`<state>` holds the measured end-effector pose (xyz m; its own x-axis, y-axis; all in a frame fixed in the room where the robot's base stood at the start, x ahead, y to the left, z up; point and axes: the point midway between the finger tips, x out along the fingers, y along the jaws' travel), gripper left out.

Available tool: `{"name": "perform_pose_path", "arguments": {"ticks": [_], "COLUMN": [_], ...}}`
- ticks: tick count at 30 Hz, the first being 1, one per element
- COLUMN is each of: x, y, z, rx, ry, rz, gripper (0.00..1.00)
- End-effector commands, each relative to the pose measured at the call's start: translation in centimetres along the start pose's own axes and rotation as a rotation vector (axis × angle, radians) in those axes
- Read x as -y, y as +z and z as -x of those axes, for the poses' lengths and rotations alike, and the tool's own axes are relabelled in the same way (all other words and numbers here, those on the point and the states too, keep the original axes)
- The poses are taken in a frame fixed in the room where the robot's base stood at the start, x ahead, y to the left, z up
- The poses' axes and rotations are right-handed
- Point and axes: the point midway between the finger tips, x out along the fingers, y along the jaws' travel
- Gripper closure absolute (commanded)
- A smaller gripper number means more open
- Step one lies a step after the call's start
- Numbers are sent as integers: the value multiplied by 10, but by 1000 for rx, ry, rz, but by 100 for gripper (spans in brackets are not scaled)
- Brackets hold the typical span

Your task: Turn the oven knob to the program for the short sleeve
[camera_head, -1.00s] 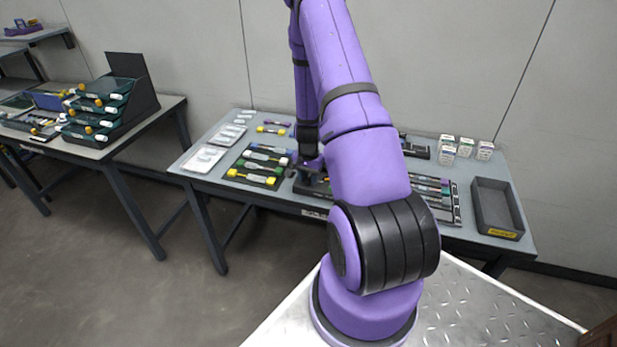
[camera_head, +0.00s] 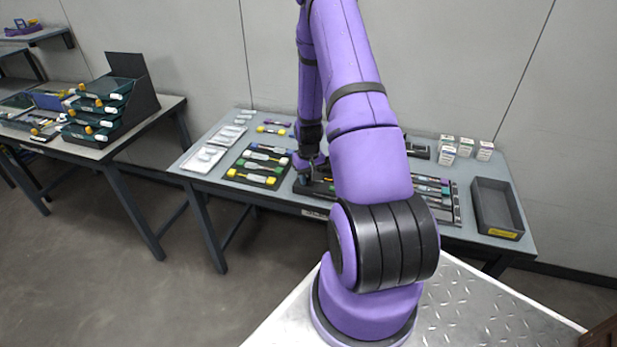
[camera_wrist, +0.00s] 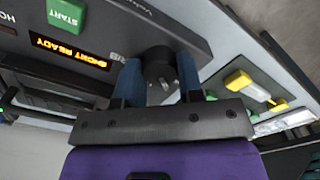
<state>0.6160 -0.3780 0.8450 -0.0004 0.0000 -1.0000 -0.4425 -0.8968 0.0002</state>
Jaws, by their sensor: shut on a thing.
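The oven's dark front panel fills the upper part of the wrist view, with a round dark knob (camera_wrist: 160,70). My gripper (camera_wrist: 159,78) is shut on the knob, one blue-grey finger on each side of it. A lit orange display (camera_wrist: 70,53) on the panel appears to read "SHORT READY". A green START button (camera_wrist: 67,13) sits beside it. In the head view my gripper (camera_head: 308,177) is at the dark oven (camera_head: 322,189) on the middle table, and my arm hides part of it. The knob cannot be made out there.
A black tray with colored sleeves and holders (camera_head: 258,167) lies left of the oven. Further left are pale trays (camera_head: 204,158). To the right are a rack of tools (camera_head: 440,197), small white boxes (camera_head: 466,147) and an empty dark bin (camera_head: 497,209).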

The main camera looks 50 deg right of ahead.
Motion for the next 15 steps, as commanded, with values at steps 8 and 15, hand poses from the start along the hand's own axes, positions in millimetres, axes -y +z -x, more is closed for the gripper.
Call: {"name": "perform_pose_path", "arguments": {"ticks": [8,15], "x": [0,0], "y": [-1,-1], "z": [0,0], "rx": [-3,-2], "ry": [0,0], "rz": [72,82], "gripper": [89,89]}}
